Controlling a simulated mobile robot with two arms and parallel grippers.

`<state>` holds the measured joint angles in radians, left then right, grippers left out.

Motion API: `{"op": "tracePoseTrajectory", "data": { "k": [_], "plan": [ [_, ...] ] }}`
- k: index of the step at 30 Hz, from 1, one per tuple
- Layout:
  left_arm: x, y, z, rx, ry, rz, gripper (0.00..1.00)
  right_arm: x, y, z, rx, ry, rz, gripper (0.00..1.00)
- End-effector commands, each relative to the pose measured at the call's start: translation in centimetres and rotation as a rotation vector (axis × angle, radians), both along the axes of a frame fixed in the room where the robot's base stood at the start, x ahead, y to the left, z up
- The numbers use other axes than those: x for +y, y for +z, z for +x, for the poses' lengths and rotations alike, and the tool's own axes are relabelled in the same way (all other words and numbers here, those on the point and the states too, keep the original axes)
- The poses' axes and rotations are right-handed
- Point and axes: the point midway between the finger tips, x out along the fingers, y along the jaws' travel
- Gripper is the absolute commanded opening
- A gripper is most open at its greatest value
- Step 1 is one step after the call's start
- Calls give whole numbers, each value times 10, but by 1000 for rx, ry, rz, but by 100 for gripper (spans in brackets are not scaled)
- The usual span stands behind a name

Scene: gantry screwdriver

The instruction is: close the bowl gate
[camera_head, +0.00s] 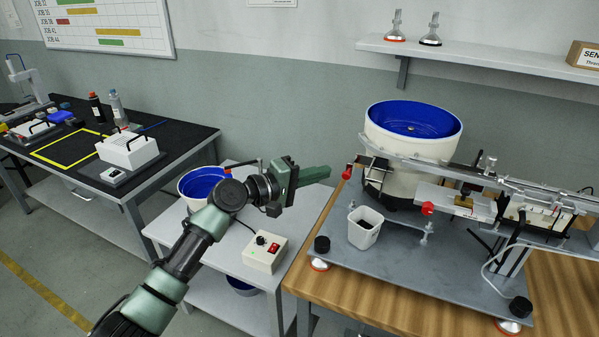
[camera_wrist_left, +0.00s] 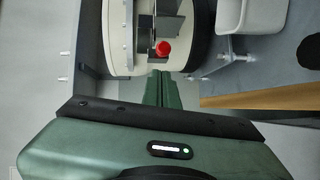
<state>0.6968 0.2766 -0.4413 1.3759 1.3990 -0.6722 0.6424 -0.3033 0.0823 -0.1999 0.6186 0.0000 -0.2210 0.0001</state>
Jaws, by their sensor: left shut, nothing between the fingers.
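The feeder bowl (camera_head: 415,135), white outside with a blue inside, stands on the grey plate at the right. A small metal bracket, which looks like the bowl gate (camera_head: 376,168), is at its left side, with a red knob (camera_head: 347,173) close by. In the left wrist view, a red knob (camera_wrist_left: 163,48) is just ahead of the fingertips, in front of the white bowl (camera_wrist_left: 198,40). My left gripper (camera_head: 327,172) is shut and empty, its green fingers pointing right toward the knob. I cannot tell whether they touch. My right gripper is not in view.
A second red knob (camera_head: 428,208) is at the front of the feed track (camera_head: 455,198). A white bin (camera_head: 365,228) stands on the grey plate (camera_head: 400,262). A control box (camera_head: 265,254) and a blue-lined bowl (camera_head: 196,186) are on the side cart near my left arm.

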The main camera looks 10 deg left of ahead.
Motion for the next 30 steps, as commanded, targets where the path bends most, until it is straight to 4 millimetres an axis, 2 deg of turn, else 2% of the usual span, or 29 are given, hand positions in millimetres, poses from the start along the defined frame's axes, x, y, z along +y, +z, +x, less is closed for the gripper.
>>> {"op": "tracePoseTrajectory", "data": {
  "k": [1, 6, 20, 27, 30],
  "plan": [
    [-8, 1, -1, 1, -2, -1, 0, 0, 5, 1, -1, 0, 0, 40],
    [-21, -3, -3, 1, 1, 0, 0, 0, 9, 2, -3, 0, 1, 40],
    [-26, -3, -4, 1, 0, 0, 0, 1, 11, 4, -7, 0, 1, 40],
    [-60, 0, -15, 2, -1, -2, 0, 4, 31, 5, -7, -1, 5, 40],
    [-65, -3, -17, 1, 1, -1, 0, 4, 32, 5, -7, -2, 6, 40]
  ]
}}
